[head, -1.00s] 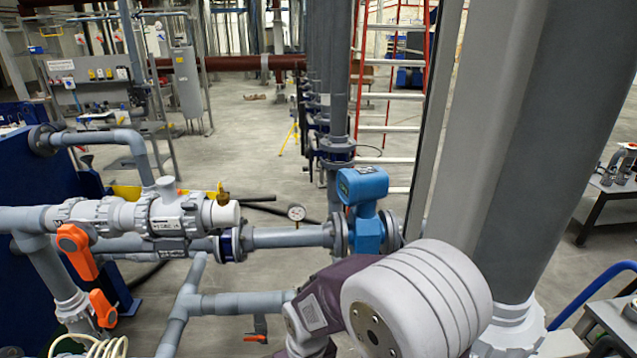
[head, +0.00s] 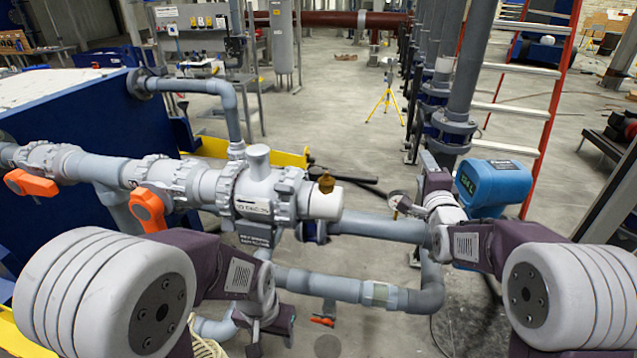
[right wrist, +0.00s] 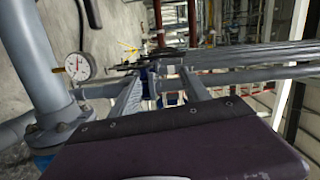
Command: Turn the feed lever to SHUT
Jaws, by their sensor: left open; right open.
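Two orange lever handles show on the grey valve line in the head view: one at far left (head: 30,183), lying nearly level, and one to its right (head: 150,208), angled downward. I cannot tell which is the feed lever; no SHUT mark is readable. A smaller orange handle (head: 322,320) shows low on a lower pipe. My left gripper (head: 266,332) is open, below the pipes, right of and lower than the two large levers. My right gripper (head: 420,190) is open and empty near the blue meter (head: 494,186), well right of the levers.
A pressure gauge (right wrist: 74,67) stands by a grey pipe in the right wrist view. Floor beyond the pipes is mostly clear.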

